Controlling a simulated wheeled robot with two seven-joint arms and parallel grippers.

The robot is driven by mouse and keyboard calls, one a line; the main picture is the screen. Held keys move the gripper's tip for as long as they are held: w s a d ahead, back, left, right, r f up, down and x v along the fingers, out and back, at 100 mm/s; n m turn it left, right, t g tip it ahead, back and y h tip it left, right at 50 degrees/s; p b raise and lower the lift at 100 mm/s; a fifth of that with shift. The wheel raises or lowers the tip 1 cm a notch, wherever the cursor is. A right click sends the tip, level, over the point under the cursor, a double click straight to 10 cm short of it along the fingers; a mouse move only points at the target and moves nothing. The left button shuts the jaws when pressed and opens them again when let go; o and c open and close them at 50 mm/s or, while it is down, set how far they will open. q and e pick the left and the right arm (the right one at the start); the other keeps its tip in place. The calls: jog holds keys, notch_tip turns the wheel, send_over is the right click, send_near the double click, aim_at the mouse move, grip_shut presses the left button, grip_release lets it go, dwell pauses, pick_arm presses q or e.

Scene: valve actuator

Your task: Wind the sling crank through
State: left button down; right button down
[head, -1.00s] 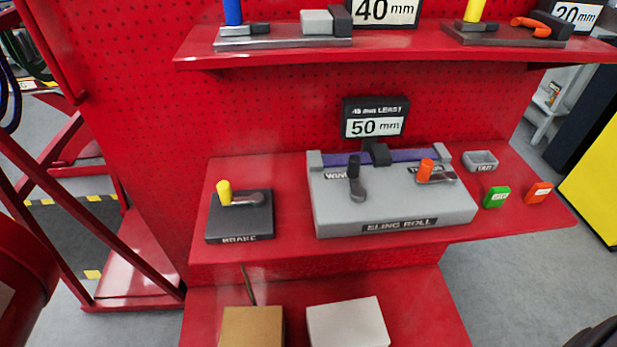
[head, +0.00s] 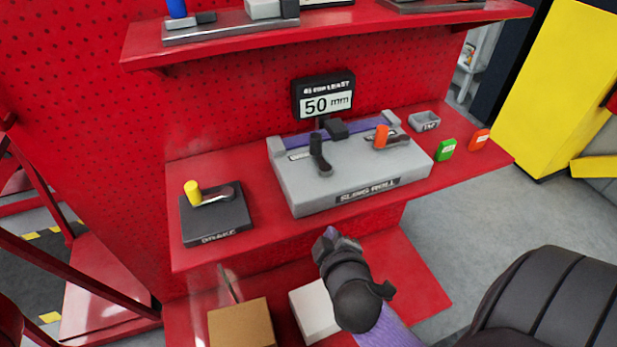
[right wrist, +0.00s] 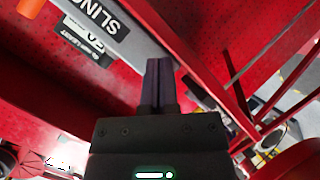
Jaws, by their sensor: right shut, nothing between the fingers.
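The grey sling roll box (head: 310,195) sits on the red shelf, with a purple strap along its back. A crank with an upright black knob (head: 316,146) stands on its left part, and a lever with an orange knob (head: 382,136) on its right part. A display (head: 324,98) behind it reads 50 mm. My right gripper (head: 332,240) is in front of and below the box, shut and empty, apart from the crank. In the right wrist view its fingers (right wrist: 158,80) are together beside the box's labelled face (right wrist: 125,30). My left gripper is not in view.
A brake block (head: 215,218) with a yellow-knobbed lever stands left of the box. A small grey tray (head: 424,121), a green tag (head: 446,149) and an orange tag (head: 479,140) lie to the right. An upper shelf (head: 330,36) overhangs behind. A brown box (head: 240,325) sits below.

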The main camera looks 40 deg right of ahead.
aim_at(309, 168)
jog(key=w+r+n+t, duration=0.1)
jog(key=r+n+t, duration=0.1)
jog(key=n, duration=0.1)
jog(key=w+r+n+t, duration=0.1)
jog(key=w+r+n, duration=0.1)
jog(key=w+r+n+t+y, duration=0.1)
jog(key=r+n+t, duration=0.1)
jog(key=n, duration=0.1)
jog(key=shift+w+a+r+n+t, duration=0.1)
jog(key=shift+w+a+n+t, duration=0.15)
jog(key=shift+a+n+t, duration=0.05)
jog(key=shift+w+a+r+n+y, duration=0.1)
jog(key=shift+w+a+n+y, duration=0.05)
jog(key=shift+w+n+y, duration=0.2)
jog(key=x, duration=0.9)
jog(key=shift+w+r, duration=0.15)
jog(key=shift+w, duration=0.25)
jog(key=d, duration=0.3)
jog(key=shift+s, duration=0.15)
jog(key=shift+d, duration=0.55)
jog(key=shift+d, duration=0.1)
